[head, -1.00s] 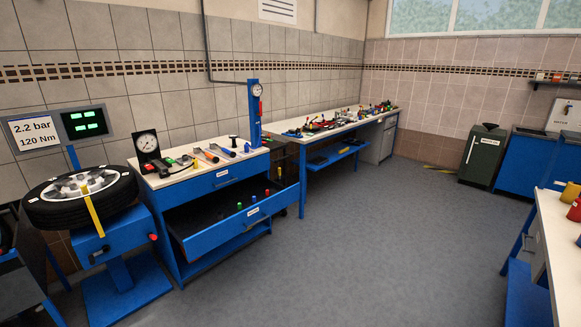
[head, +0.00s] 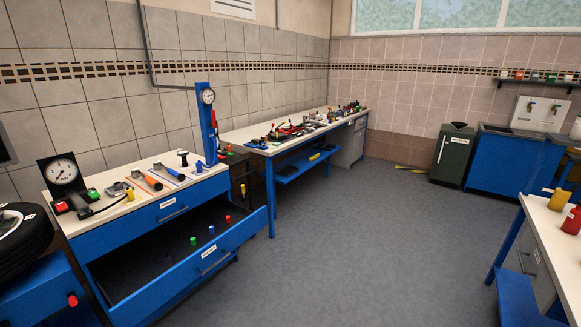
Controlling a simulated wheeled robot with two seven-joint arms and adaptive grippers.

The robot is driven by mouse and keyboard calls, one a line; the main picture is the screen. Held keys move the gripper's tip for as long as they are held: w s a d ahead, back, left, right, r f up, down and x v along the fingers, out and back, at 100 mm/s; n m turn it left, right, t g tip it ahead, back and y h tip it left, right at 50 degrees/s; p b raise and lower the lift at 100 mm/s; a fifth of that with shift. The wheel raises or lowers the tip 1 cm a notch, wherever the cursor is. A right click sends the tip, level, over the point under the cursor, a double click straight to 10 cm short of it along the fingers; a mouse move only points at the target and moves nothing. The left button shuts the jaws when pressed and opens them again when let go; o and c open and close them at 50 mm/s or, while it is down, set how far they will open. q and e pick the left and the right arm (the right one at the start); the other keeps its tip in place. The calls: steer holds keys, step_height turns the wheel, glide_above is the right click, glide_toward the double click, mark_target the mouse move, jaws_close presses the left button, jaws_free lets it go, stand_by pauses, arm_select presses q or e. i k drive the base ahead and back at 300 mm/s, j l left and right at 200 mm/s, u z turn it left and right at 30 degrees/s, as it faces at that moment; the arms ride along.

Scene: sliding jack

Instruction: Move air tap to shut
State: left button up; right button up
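A blue post (head: 203,135) with a round gauge (head: 208,96) stands at the back right end of the near workbench, close to the wall. A small red part (head: 213,118) sits on the post below the gauge; it may be the air tap, but it is too small to tell its shape or position. A grey pipe (head: 148,60) runs down the wall and across to the post. Neither of my grippers is in view.
The near blue workbench (head: 150,212) has an open drawer (head: 212,262) jutting into the room. A tyre (head: 22,235) is at the left edge. A long bench (head: 285,127) follows along the wall. Another bench (head: 540,215) is at right. The grey floor (head: 365,245) between is clear.

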mark_target(213, 125)
steer(key=i+z, duration=0.45)
steer(key=i, duration=0.4)
steer(key=i+u, duration=0.25)
steer(key=i, duration=0.5)
steer(key=i+u, duration=0.3)
steer(key=u, duration=0.15)
steer(key=i+l+u, duration=0.1)
steer(key=i+u, duration=0.15)
steer(key=u, duration=0.2)
steer(key=i+l+u, duration=0.2)
steer(key=u, duration=0.2)
steer(key=i+l+u, duration=0.3)
steer(key=u, duration=0.15)
steer(key=i+l+u, duration=0.35)
steer(key=k+l, duration=0.05)
